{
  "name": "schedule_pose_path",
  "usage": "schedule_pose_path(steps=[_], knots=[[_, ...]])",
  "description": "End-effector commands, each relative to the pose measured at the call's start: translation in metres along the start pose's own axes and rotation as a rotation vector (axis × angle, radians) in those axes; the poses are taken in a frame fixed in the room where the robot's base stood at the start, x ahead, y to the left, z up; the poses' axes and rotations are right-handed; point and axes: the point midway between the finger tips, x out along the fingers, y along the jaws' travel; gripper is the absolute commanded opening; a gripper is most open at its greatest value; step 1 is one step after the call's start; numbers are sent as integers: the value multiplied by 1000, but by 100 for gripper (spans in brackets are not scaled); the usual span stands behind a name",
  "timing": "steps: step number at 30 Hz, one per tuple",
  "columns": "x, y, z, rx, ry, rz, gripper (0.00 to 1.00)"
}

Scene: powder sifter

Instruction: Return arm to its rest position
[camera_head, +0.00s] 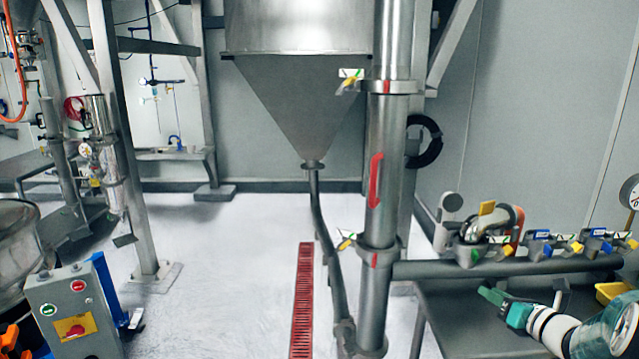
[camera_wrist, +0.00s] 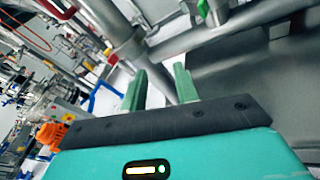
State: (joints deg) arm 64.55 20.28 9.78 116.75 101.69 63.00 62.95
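My gripper (camera_head: 488,294) shows at the lower right of the head view, at the end of my white and black arm. It is just below the horizontal steel pipe (camera_head: 440,269) and above a grey surface. In the wrist view, the two green fingers of my gripper (camera_wrist: 161,72) stand apart with nothing between them. It is open and empty, and no object is seen in contact with it.
A vertical steel pipe (camera_head: 375,220) stands left of my arm, with a hopper (camera_head: 300,100) behind it. Clamps and valves (camera_head: 480,252) sit on the horizontal pipe. A control box (camera_head: 72,312) stands at the lower left. White floor (camera_head: 220,270) with a red grate (camera_head: 302,300) lies between.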

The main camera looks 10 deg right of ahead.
Motion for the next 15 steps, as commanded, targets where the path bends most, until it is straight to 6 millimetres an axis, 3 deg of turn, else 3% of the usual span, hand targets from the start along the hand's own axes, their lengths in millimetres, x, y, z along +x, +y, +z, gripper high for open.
schedule_pose_path(steps=[3,7,12,15], knots=[[17,63,-8,-205,120,110,30],[25,148,-30,-536,279,285,30],[6,245,-65,-1025,443,544,30],[-16,287,-85,-1318,507,701,30]])
